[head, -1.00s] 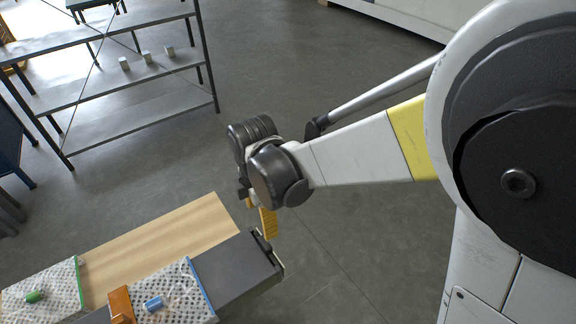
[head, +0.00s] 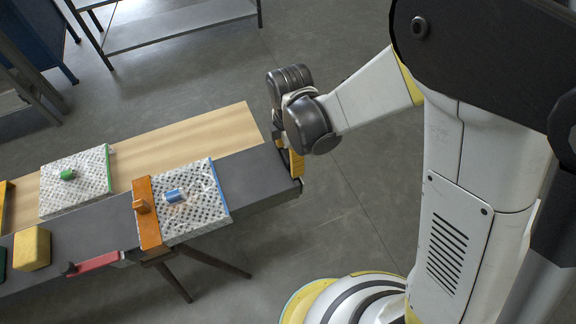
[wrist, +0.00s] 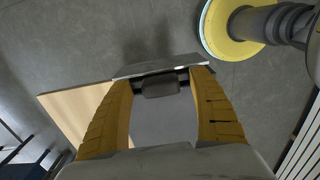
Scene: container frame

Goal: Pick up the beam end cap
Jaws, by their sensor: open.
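The dark grey beam (head: 245,178) runs from lower left and ends at its right below my gripper (head: 290,160). In the wrist view the beam's end carries a pale flat plate (wrist: 150,69) with a small dark rounded block (wrist: 160,87) on it, which looks like the beam end cap. My gripper is open. Its two yellow fingers stand on either side of the dark block in the wrist view, with gaps to it. I cannot tell how far above the block they are. In the head view my gripper hides part of the beam's end.
A wooden board (head: 200,135) lies along the beam's far side. A perforated block with a blue part (head: 220,208), an orange bracket (head: 148,225), another block with a green part (head: 103,190), a yellow block (head: 32,248) and a red-handled tool (head: 95,262) lie left.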

